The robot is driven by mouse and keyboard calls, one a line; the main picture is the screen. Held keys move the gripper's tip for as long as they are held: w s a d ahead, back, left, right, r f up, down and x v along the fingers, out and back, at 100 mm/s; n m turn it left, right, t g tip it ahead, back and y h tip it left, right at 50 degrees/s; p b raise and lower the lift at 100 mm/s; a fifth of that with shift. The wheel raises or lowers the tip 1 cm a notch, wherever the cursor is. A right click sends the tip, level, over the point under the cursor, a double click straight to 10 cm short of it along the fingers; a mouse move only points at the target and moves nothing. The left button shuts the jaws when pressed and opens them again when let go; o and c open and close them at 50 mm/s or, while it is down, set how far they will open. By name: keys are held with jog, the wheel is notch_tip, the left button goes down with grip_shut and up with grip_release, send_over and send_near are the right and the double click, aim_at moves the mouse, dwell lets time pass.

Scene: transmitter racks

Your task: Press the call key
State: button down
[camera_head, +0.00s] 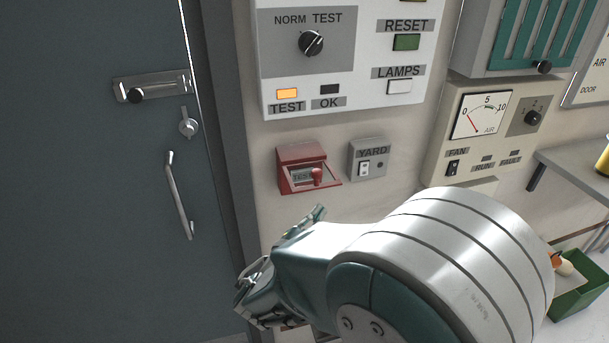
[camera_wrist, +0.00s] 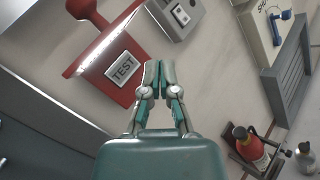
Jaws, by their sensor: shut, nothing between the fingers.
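No label reading "call" is legible in either view, so I cannot tell which control is the call key. A red box (camera_head: 302,168) on the wall has a small red knob (camera_head: 317,177) and a label plate. In the wrist view the red box (camera_wrist: 112,48) shows at upper left, its plate reading TEST. A grey YARD box (camera_head: 368,159) with a white rocker switch (camera_head: 364,168) is to its right; it also shows in the wrist view (camera_wrist: 178,14). My gripper (camera_wrist: 158,66) is shut and empty, apart from the wall. My arm hides the wall below in the head view.
Above is a white panel with a NORM/TEST knob (camera_head: 311,43), a lit orange TEST lamp (camera_head: 287,94), a green RESET button (camera_head: 406,42) and a LAMPS button (camera_head: 399,87). An AIR gauge panel (camera_head: 481,117) is right. A grey door (camera_head: 90,200) is left; a green bin (camera_head: 580,290) lower right.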

jog(key=w+a, duration=0.2)
jog(key=w, duration=0.6)
jog(key=shift+w+a, duration=0.25)
jog(key=shift+w, duration=0.1)
dwell(1.3)
jog(key=shift+w, duration=0.25)
jog(key=shift+w+a, duration=0.15)
jog(key=shift+w, duration=0.15)
dwell(0.7)
jog(key=shift+s+d, duration=0.2)
jog(key=shift+s, duration=0.55)
jog(key=shift+s, duration=0.1)
